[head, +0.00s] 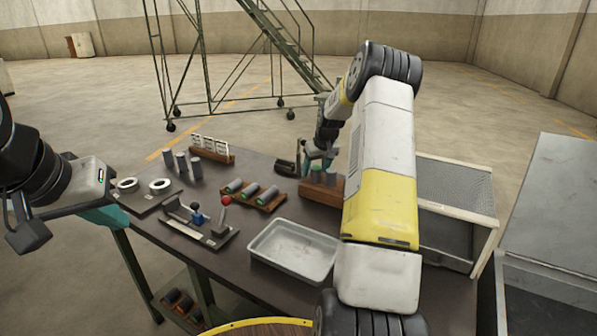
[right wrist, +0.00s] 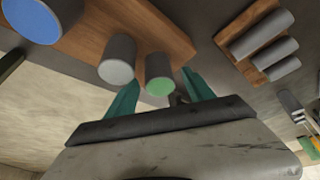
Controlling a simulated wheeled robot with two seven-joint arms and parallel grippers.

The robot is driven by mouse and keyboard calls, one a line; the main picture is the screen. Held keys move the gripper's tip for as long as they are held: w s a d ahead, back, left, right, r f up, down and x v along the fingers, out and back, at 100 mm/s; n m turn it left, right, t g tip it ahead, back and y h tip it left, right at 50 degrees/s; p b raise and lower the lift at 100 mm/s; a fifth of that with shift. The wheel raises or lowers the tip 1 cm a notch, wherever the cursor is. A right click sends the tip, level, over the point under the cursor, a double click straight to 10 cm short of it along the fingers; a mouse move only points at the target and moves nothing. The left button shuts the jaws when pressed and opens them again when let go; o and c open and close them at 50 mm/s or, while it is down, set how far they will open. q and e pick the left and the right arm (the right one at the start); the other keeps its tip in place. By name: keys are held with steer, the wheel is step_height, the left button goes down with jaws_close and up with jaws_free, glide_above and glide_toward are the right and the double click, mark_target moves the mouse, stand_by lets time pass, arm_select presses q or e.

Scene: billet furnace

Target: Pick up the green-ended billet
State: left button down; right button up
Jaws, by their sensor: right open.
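The green-ended billet (right wrist: 158,88) stands in a wooden block (right wrist: 160,25), seen in the right wrist view. A plain grey-ended billet (right wrist: 117,68) and a larger blue-ended one (right wrist: 38,18) are beside it. My right gripper (right wrist: 160,80) is open, with one teal finger on each side of the green end in the picture; I cannot tell whether they touch it. In the head view, my right gripper (head: 318,158) is at the wooden block (head: 318,190), partly hidden by my forearm. My left gripper (head: 103,216) is at the table's left edge, its jaws unclear.
A metal tray (head: 293,250), a fixture with a red knob (head: 226,200), rings (head: 160,186) and upright grey cylinders (head: 182,161) share the table. A mesh-sided bin (head: 445,187) stands at the right.

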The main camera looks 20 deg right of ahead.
jaws_close()
steer(key=shift+r, duration=0.1)
stand_by(1.2)
